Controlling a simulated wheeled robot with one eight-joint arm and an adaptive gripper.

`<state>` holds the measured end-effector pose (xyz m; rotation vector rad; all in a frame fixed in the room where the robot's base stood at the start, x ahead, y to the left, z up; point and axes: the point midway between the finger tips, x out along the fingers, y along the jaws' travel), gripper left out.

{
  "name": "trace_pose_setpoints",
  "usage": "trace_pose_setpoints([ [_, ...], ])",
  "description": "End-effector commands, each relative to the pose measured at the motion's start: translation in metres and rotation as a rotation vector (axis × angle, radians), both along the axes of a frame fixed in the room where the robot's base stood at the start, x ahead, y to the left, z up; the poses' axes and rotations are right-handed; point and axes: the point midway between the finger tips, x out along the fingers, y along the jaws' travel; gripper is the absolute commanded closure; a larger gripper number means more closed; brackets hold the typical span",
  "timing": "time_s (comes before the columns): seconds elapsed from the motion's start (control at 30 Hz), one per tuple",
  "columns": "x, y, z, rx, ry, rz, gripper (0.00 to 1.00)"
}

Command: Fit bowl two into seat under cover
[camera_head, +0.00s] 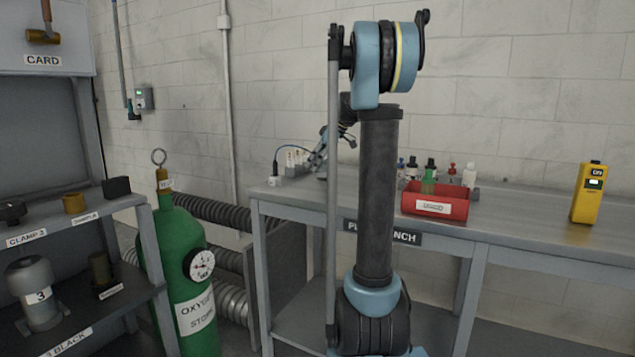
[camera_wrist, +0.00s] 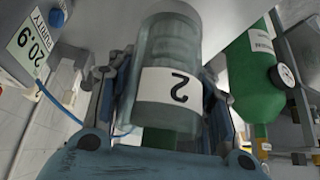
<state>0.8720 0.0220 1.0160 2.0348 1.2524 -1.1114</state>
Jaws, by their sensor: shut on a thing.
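Bowl two (camera_wrist: 165,45), a translucent grey cylinder with a white label reading "2" upside down, fills the middle of the wrist view. My gripper (camera_wrist: 163,95) is shut on it, with a dark finger on each side. The bowl's upper end in the picture lies against or in front of a pale grey surface (camera_wrist: 105,22); I cannot tell whether they touch. Neither the seat nor the cover can be made out clearly. In the head view my arm stands in the middle and hides the far work area, and the bowl cannot be seen there.
A purity meter reading 20.9 (camera_wrist: 35,42) is close at left in the wrist view. The green oxygen cylinder (camera_head: 183,265) stands left of the bench (camera_head: 520,225). A red bin (camera_head: 440,203) and yellow meter (camera_head: 588,195) sit on it. A "3" bowl (camera_head: 38,285) is shelved left.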

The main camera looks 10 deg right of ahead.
Motion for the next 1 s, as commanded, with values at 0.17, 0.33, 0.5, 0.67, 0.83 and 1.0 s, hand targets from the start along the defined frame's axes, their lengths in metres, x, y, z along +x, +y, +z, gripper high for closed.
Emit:
trace_pose_setpoints([
  [0.17,0.000,0.000,-0.016,0.000,0.000,0.000,0.84],
  [0.33,0.000,0.000,-0.028,0.000,0.000,-0.001,0.84],
  [0.5,0.000,0.000,-0.051,0.000,0.000,-0.001,0.84],
  [0.67,0.000,0.000,-0.059,0.000,0.000,-0.001,0.84],
  [0.83,0.000,0.000,-0.059,0.000,0.000,-0.001,0.84],
  [1.0,0.000,0.000,-0.060,0.000,0.000,-0.001,0.36],
])
